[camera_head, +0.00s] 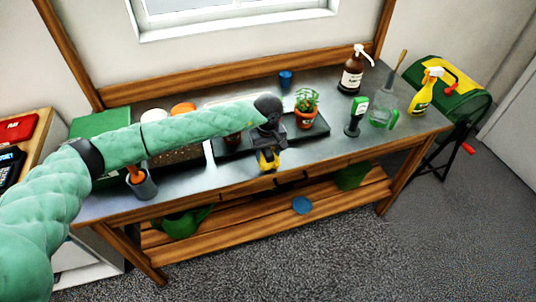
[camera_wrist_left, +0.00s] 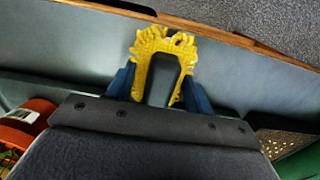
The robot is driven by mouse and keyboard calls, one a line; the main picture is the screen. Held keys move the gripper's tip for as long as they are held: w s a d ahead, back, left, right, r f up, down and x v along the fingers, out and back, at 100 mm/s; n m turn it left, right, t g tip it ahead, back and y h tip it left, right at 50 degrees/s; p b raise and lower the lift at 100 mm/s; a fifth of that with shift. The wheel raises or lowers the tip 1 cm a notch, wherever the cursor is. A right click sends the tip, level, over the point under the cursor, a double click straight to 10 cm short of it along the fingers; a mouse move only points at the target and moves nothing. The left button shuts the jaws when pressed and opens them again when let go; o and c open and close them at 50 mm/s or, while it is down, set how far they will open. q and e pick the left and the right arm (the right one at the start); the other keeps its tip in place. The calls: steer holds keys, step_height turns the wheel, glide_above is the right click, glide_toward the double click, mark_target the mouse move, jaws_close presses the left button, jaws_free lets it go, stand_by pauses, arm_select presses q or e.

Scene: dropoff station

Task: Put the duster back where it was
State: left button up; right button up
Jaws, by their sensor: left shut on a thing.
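My left gripper (camera_head: 267,146) reaches over the front middle of the grey-topped workbench (camera_head: 345,140). It is shut on the duster, a bright yellow, ruffled thing (camera_head: 268,160) that hangs just below the gripper near the bench's front edge. In the left wrist view the duster (camera_wrist_left: 160,55) is bent in an arch between the blue fingers of the gripper (camera_wrist_left: 157,88). Whether it touches the bench top is unclear. My right gripper is not in view.
A black tray (camera_head: 318,127) with a potted plant (camera_head: 306,105) lies behind the gripper. A grey cup (camera_head: 143,187) stands at front left.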

arm_select(q)
steer(key=shift+f, duration=0.7)
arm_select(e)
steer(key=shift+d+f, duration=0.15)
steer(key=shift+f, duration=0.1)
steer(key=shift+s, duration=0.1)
arm_select(q)
steer(key=shift+f, duration=0.1)
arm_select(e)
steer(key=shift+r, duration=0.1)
arm_select(q)
steer(key=o, duration=0.9)
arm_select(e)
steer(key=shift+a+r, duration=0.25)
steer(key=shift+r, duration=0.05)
